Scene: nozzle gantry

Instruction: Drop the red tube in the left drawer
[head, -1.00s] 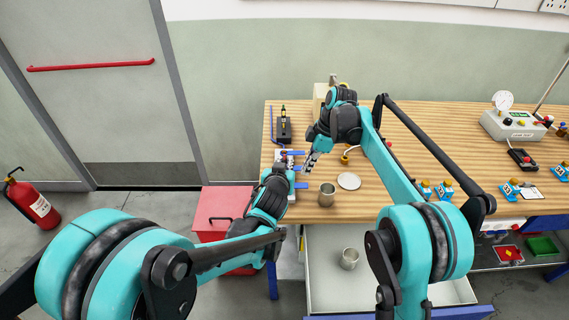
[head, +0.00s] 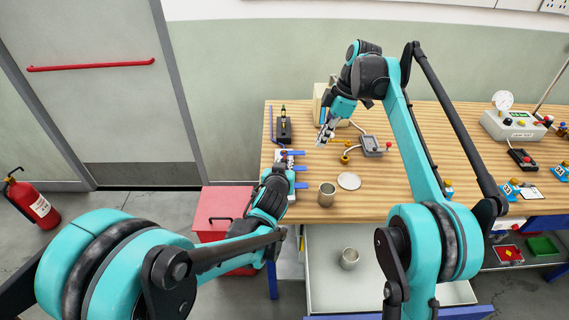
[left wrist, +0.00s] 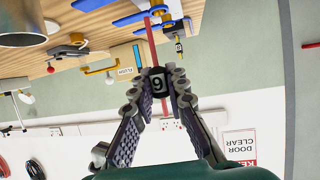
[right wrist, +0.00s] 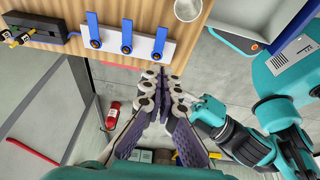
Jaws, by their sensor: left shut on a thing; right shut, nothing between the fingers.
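In the left wrist view my left gripper (left wrist: 160,80) is shut on the thin red tube (left wrist: 151,42), at a black collar with a numeral on it. The tube runs on between blue levers on a white holder. In the head view my left gripper (head: 283,168) is beside this holder, and the tube is mostly hidden. My right gripper (head: 323,142) is shut and empty above the table behind the holder; its closed fingers show in the right wrist view (right wrist: 166,85). The left drawer (head: 325,292) is pulled open below the table, with a metal cup (head: 349,259) inside.
A metal cup (head: 326,194) and a pale disc (head: 349,181) stand near the table's front edge. Behind them is a grey box with a red knob (head: 372,146). A red bin (head: 215,205) stands left of the table. A gauge unit (head: 513,124) is at the right.

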